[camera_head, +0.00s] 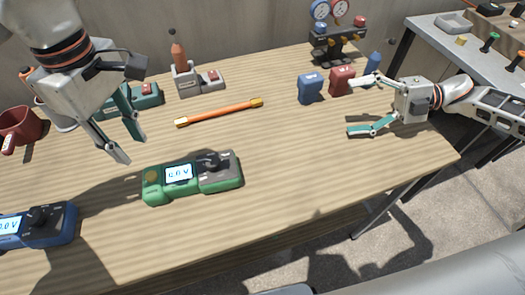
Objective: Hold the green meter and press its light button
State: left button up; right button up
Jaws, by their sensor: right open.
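I cannot read which control is the light button. My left gripper (131,147) is above and to the left of the meter, pointing down, with its fingers apart and nothing between them. My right gripper (356,105) is open and empty over the right part of the table, well away from the meter.
A blue meter (50,226) lies at the front left. The table (290,180) is clear right of the green meter.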

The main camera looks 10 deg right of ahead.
jog(key=a+n, duration=0.2)
jog(key=a, duration=0.1)
jog(key=s+a+n+g, duration=0.1)
jog(key=a+n, duration=0.2)
jog(key=a+n+g, duration=0.1)
jog(key=a+n, duration=0.2)
jog(key=shift+s+a+r+h, duration=0.2)
jog(key=shift+s+a+h, duration=0.1)
jog(key=shift+s, duration=0.05)
jog(key=s+a+r+n+h, duration=0.1)
jog(key=s+a+r+n, duration=0.1)
jog(key=a+n, duration=0.85)
jog(key=n+h, duration=0.1)
jog(key=n, duration=0.4)
send_near(224, 168)
jog(key=shift+w+a+f+g, duration=0.4)
jog(key=shift+w+a+f, duration=0.35)
jog(key=shift+a, duration=0.25)
jog(key=shift+s+a+f, duration=0.25)
jog(key=shift+a+f, duration=0.2)
jog(key=shift+a, duration=0.1)
jog(key=shift+x, duration=3.45)
jog(key=shift+w+f, duration=0.1)
jog(key=c, duration=1.4)
pick_arm(q)
jog(key=shift+c, duration=0.7)
pick_arm(e)
jog(key=shift+c, duration=0.9)
pick_arm(q)
grip_shut()
